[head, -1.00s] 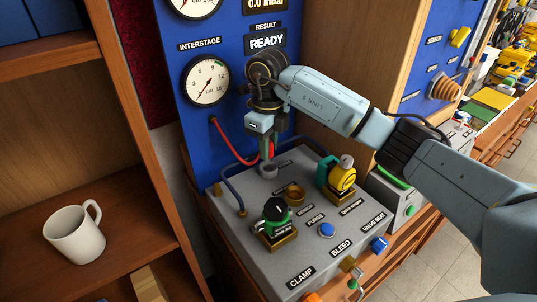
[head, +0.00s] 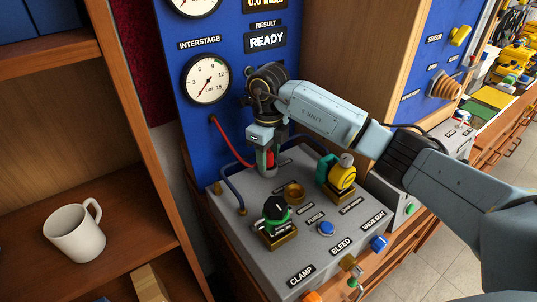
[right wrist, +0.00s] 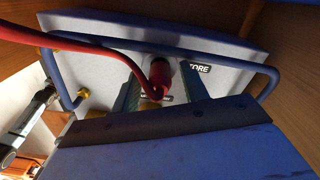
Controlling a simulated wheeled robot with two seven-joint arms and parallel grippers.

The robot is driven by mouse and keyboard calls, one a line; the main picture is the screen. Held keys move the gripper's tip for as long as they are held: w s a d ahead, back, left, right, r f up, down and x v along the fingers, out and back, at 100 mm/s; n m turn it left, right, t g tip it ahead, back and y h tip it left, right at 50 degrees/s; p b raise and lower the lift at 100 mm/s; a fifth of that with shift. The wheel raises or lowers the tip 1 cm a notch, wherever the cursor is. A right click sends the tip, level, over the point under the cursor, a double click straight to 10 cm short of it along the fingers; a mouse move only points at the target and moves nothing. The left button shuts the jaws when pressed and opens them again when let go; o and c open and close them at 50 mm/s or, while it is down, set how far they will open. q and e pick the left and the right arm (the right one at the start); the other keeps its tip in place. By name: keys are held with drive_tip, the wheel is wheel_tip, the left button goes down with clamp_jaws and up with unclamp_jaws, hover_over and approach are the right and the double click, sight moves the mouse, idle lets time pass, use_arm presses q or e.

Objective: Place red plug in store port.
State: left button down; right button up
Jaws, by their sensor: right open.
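The red plug (head: 270,159) stands about upright at the store port (head: 267,173), on the grey bench top at the back. Its red hose (head: 228,143) runs to the blue panel. In the right wrist view the red plug (right wrist: 159,100) is between my two fingers, with gaps on both sides. My right gripper (head: 267,168) is open around the plug, pointing down. The plug's lower end and the port's opening are largely hidden, so I cannot tell how deep it sits. My left gripper is not in view.
A blue pipe (head: 231,185) bends beside the port. A white mug (head: 74,235) is on the shelf at left.

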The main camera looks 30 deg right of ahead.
sight(268, 153)
drive_tip(key=shift+r, duration=0.1)
wheel_tip(268, 153, up, 12)
idle(0.4)
